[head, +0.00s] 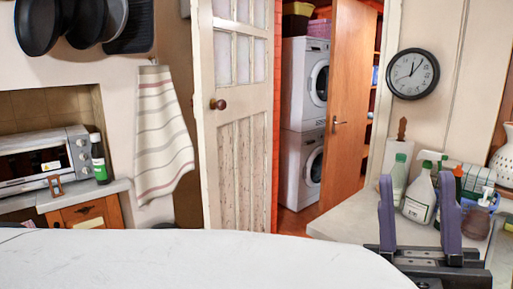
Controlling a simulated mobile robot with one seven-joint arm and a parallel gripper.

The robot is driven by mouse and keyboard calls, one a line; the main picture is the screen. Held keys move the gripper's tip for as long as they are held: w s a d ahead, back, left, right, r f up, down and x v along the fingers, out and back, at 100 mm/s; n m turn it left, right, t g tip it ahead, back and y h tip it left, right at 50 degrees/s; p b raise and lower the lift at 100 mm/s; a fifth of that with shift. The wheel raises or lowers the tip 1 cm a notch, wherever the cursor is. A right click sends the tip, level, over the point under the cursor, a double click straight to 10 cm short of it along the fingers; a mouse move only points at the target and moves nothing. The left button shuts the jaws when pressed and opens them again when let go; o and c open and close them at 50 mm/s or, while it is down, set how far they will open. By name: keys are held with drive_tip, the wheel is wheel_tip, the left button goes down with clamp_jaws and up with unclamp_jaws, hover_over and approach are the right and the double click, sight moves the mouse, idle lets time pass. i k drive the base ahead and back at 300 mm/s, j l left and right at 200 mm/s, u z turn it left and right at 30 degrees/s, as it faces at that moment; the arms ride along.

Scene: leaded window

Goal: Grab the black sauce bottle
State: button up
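My gripper (417,184) is at the lower right, with two purple fingers pointing up and well apart. I see nothing held between the fingers. The gripper is far to the right of the sauce bottle.
A white curved surface (200,262) fills the lower foreground. The toaster oven (45,160) and a small wooden frame (56,186) stand near the bottle. Spray bottles (420,198) and other containers stand behind my gripper. A door (240,130) stands open mid-view.

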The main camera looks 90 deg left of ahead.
sight(98, 152)
drive_tip(key=u, duration=3.75)
